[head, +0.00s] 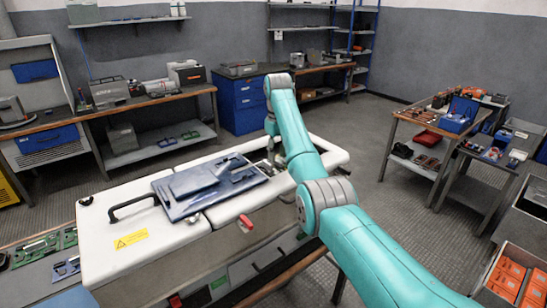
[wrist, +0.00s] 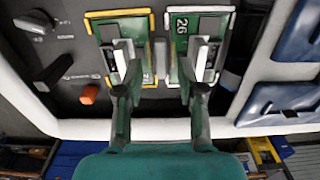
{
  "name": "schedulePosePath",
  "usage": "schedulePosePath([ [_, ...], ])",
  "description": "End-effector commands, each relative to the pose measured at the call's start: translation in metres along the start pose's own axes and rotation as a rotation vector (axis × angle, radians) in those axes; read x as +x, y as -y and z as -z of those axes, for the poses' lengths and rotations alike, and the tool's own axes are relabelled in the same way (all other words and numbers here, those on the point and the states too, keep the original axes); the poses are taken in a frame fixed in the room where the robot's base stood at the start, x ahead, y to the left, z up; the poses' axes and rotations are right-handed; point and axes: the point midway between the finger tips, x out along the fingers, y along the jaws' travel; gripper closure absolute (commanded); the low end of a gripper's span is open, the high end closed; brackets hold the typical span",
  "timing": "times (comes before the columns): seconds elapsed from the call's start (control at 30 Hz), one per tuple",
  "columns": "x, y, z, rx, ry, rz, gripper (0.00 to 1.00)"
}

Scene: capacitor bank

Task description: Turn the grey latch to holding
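In the wrist view, my gripper (wrist: 160,80) is open, its two dark fingers apart over a dark panel. Two green modules lie below the fingers: the left module (wrist: 103,22) has a yellow edge, and the right module (wrist: 182,45) has a white edge and the number 26. A light grey lever-like part (wrist: 206,55) shows on the right module beside the right finger. I cannot tell if it is the grey latch or which position it points to. In the head view, my arm reaches over the far end of the white cabinet (head: 160,262), and the fingertips are mostly hidden.
The wrist view shows a dark handle (wrist: 55,70), an orange knob (wrist: 89,94) and a grey knob (wrist: 34,22) left of the modules. A blue tray (head: 180,206) with tools lies on the cabinet, near a red lever (head: 245,220).

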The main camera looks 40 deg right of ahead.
Motion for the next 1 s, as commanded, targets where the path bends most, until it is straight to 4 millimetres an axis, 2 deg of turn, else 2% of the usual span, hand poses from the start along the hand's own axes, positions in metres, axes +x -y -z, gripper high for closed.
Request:
schedulePosePath([
  [0.2, 0.018, -0.005, -0.003, 0.001, 0.001, 0.0, 0.61],
  [0.53, 0.021, -0.006, -0.003, 0.001, 0.0, 0.0, 0.61],
  [0.6, 0.021, -0.006, -0.003, 0.001, 0.0, 0.0, 0.79],
  [0.7, 0.021, -0.006, -0.003, 0.001, 0.0, 0.0, 1.0],
  [1.0, 0.021, -0.006, -0.003, 0.012, 0.0, 0.0, 1.0],
])
